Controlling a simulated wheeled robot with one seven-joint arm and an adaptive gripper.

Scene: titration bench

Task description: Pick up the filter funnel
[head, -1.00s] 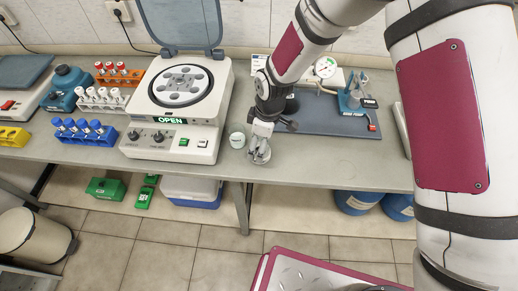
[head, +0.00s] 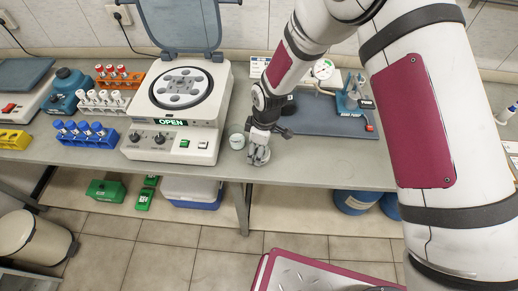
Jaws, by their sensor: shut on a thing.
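My gripper (head: 260,148) is in the head view, pointing down above the front edge of the bench, to the right of the centrifuge. It is shut on a small pale grey thing at its fingertips, which I take to be the filter funnel (head: 258,156). The funnel is small and partly covered by the fingers, so its outline is hard to make out. I cannot tell whether it touches the bench top.
A small white cup (head: 237,141) stands just left of my gripper. The centrifuge (head: 176,110) has its lid up. A dark mat (head: 330,117) with a blue pump (head: 347,101) lies to the right. Tube racks (head: 84,132) stand at the left.

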